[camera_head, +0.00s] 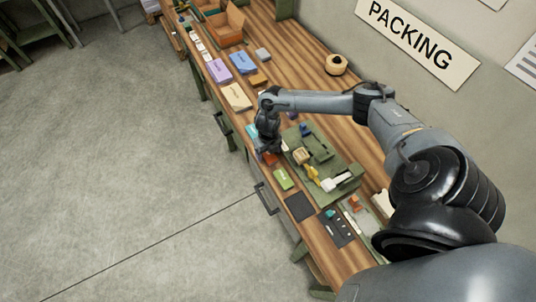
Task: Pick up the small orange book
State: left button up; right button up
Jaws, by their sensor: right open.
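A small orange-red book (270,159) lies on the wooden workbench (300,68), just below my right gripper (269,148) and partly hidden by it. My right gripper points down over the book, with its jaws open. The view is too small to tell whether the fingers touch the book. My left gripper is not in view.
A green book (282,179) lies close in front of the orange one. A green tray (330,155) with yellow and white items is to the right. Cream (236,97), purple (219,71) and blue (243,62) books lie farther up the bench.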

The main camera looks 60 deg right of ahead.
jog(key=shift+f, duration=0.1)
jog(key=c, duration=1.1)
jog(key=shift+c, duration=0.2)
jog(key=shift+r, duration=0.2)
